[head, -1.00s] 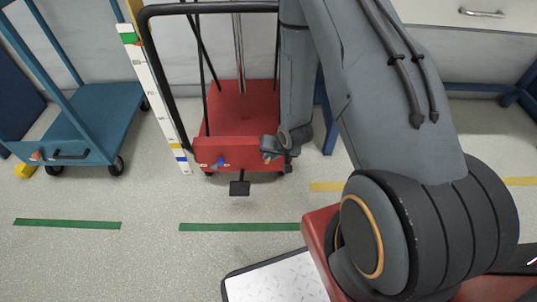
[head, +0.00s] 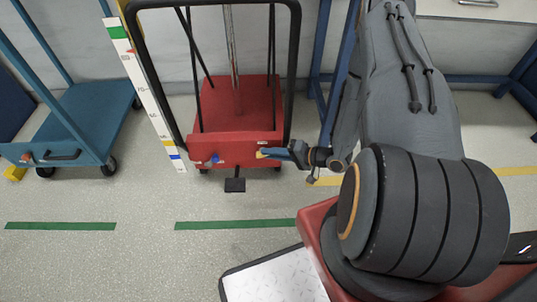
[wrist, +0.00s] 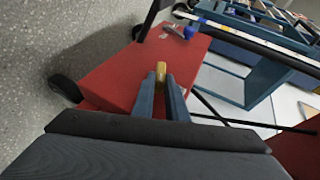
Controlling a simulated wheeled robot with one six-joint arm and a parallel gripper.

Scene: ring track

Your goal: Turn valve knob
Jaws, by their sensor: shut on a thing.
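The red cart base (head: 238,105) stands by the back wall, with a blue knob (head: 213,159) on the left of its front face. A small yellow knob (head: 261,154) is at the right of that face. My gripper (head: 274,153) reaches it from the right, its fingers pointing left. In the wrist view the yellow knob (wrist: 161,69) sits between my two blue-grey fingertips (wrist: 161,84), which are shut on it. The blue knob (wrist: 190,31) shows beyond, apart from my fingers. The knob's stem is hidden.
A black pedal (head: 235,185) sticks out below the cart's front. A blue cart (head: 80,115) stands at left, and a striped measuring pole (head: 143,90) stands between the two. Green floor strips (head: 235,223) mark open floor in front.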

